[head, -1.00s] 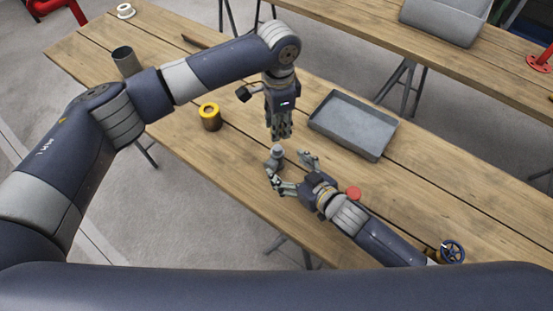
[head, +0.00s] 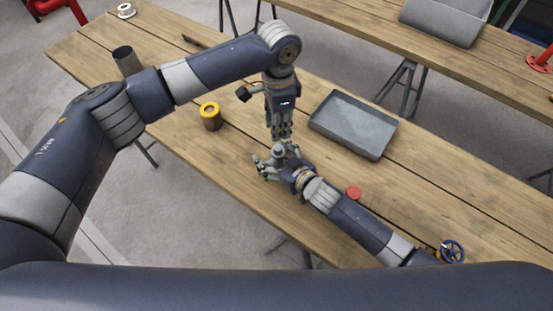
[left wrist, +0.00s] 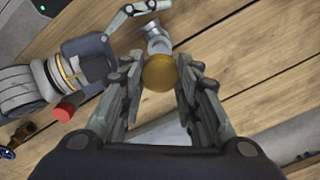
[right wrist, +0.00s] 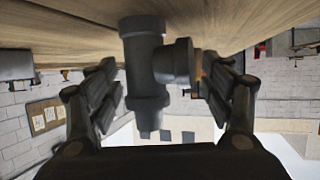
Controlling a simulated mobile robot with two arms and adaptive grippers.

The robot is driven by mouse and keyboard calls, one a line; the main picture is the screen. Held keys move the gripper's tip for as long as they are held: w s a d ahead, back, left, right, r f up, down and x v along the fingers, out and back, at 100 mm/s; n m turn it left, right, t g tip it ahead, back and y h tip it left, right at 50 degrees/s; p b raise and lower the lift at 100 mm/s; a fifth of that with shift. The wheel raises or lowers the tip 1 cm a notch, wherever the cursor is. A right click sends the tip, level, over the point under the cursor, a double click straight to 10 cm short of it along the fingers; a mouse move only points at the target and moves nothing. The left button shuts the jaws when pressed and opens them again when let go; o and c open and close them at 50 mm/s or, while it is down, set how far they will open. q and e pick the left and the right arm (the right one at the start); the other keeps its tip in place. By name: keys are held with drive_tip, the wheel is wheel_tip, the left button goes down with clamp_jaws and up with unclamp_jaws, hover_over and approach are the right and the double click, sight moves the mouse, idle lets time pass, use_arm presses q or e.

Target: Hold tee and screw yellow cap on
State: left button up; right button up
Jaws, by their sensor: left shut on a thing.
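The grey tee (head: 278,151) stands on the table in the head view, with its side branch showing in the right wrist view (right wrist: 145,65). My left gripper (head: 280,135) points down and is shut on the round yellow cap (left wrist: 158,73), which sits between its fingertips close to the tee. In the right wrist view a sliver of the cap (right wrist: 198,64) shows beside the branch's end; contact cannot be told. My right gripper (head: 270,160) is open, its fingers on either side of the tee, with a gap visible at the left finger.
A grey metal tray (head: 352,126) lies right of the grippers. A yellow-topped brown cylinder (head: 210,116) stands to the left. A red disc (head: 353,193) is beside my right forearm, and a blue handwheel valve (head: 452,251) is near the front right. A dark cup (head: 126,60) stands farther left.

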drive_tip(key=c, duration=1.2)
use_arm(q)
hover_over(278, 147)
drive_tip(key=shift+f, duration=2.5)
drive_tip(key=shift+f, duration=0.85)
drive_tip(key=shift+f, duration=0.55)
use_arm(e)
drive_tip(key=shift+s+f, duration=0.1)
clamp_jaws()
use_arm(q)
drive_tip(key=m, duration=1)
